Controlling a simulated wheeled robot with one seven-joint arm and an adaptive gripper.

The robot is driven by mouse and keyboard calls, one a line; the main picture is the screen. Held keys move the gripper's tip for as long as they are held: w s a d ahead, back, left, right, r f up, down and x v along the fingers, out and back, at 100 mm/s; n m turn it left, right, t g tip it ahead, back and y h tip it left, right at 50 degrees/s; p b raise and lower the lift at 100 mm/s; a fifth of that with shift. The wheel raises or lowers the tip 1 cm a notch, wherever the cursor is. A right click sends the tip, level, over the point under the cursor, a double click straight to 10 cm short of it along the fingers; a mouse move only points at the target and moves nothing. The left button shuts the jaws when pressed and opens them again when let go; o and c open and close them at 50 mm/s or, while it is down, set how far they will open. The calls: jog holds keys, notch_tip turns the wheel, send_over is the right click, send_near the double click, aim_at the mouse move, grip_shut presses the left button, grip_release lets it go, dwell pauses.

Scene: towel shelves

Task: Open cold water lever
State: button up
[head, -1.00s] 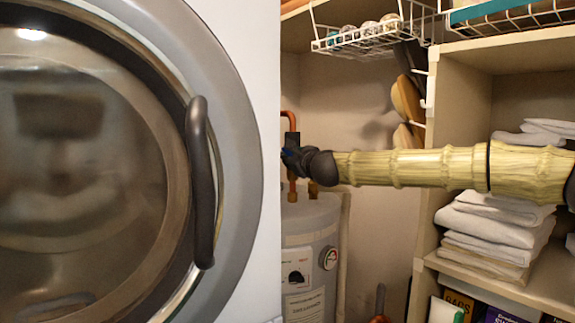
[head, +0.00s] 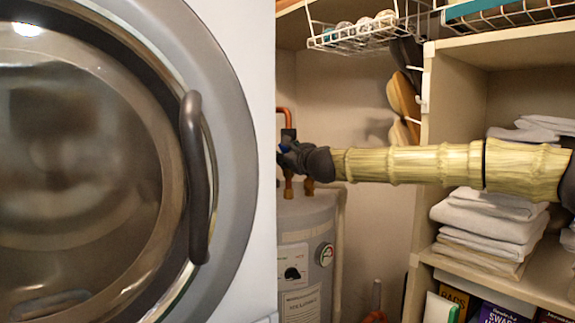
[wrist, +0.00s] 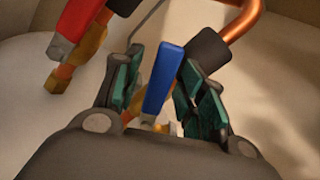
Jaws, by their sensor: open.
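The blue lever (wrist: 163,78), which I take as the cold water lever, stands nearly upright in the wrist view, tilted slightly right. My gripper (wrist: 160,66) is open, with one green-padded finger on each side of the lever. I cannot tell whether either pad touches it. A red lever (wrist: 80,18) on a brass valve is at the upper left. In the head view my gripper (head: 286,156) is at the copper pipes above the water heater (head: 308,250). The washer's edge partly hides it, and the levers cannot be made out there.
A copper pipe (wrist: 244,20) with a dark sleeve curves close to my right finger. The washer door (head: 195,175) fills the left of the head view. Shelves with folded towels (head: 490,216) stand at the right, near my arm. A wire basket (head: 365,32) hangs above.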

jog(key=shift+r, duration=0.2)
jog(key=shift+s+a+n+p, duration=0.15)
jog(key=shift+a+n+p, duration=0.15)
jog(key=shift+n+p, duration=0.5)
notch_tip(320, 180, down, 5)
jog(key=s+a+n+p, duration=0.1)
jog(key=a+n+p, duration=0.2)
jog(key=n+p, duration=0.85)
jog(key=d+f+b+v, duration=0.15)
jog(key=b+v, duration=0.35)
jog(key=v, duration=0.6)
jog(key=s+f+g, duration=0.1)
jog(key=f, duration=0.6)
jog(key=s+f+n+g+b, duration=0.1)
jog(key=f, duration=0.6)
jog(key=s+f+g+h, duration=0.1)
jog(key=f, duration=0.6)
jog(key=shift+s+f+n, duration=0.25)
jog(key=shift+s+f, duration=0.05)
jog(key=shift+f, duration=0.05)
jog(key=shift+s+f+b, duration=0.25)
jog(key=shift+f+b, duration=0.05)
jog(key=shift+f, duration=0.6)
